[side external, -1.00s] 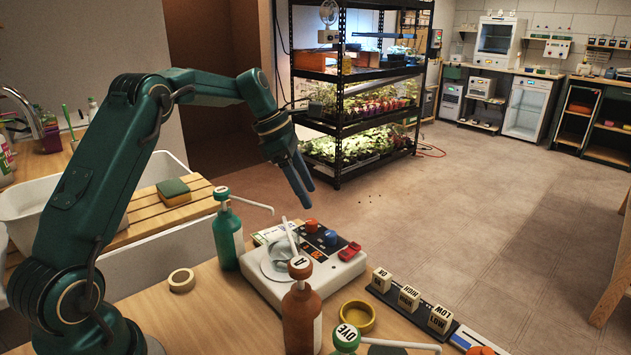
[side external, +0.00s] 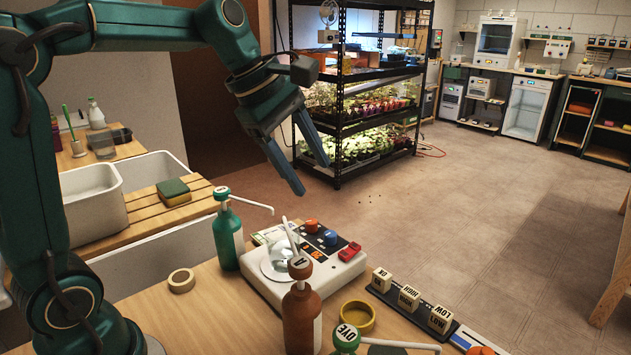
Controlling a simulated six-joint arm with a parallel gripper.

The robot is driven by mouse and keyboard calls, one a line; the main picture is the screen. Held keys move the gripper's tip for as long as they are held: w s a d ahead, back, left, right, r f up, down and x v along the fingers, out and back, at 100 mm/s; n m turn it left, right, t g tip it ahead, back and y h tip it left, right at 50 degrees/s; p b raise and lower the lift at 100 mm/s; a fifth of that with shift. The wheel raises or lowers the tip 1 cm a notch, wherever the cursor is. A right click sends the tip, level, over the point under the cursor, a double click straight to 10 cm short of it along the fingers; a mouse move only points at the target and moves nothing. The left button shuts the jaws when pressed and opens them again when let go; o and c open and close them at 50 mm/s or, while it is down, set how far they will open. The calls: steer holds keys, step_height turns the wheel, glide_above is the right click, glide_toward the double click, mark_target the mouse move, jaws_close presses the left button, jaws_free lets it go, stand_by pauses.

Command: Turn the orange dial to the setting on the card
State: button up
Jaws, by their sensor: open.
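The orange dial (side external: 311,226) is a small round knob at the back of the white device (side external: 325,270) on the bench. A blue dial (side external: 331,238) sits beside it on the dark panel, with a red switch (side external: 349,251) to the right. My gripper (side external: 313,179) is open and empty, its fingers pointing down, and appears above the device, apart from the dial. A flat printed card (side external: 270,235) lies partly behind the device; I cannot read it or tell whether it gives the setting. The dial's pointer is too small to read.
A green pump bottle (side external: 228,238) and brown bottle A (side external: 302,318) flank the device. A dye bottle (side external: 347,340), yellow ring (side external: 357,317), tape roll (side external: 181,281) and lettered blocks (side external: 409,298) are on the bench. A plant rack (side external: 341,120) stands behind.

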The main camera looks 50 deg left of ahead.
steer(key=s+d+f+m, duration=0.1)
steer(key=s+f+m, duration=0.1)
steer(key=s+m, duration=0.5)
steer(key=s+d+f+m+t+y, duration=0.1)
steer(key=s+d+f+m, duration=0.1)
steer(key=s+m, duration=0.5)
steer(key=shift+s, duration=0.25)
steer(key=shift+d, duration=0.1)
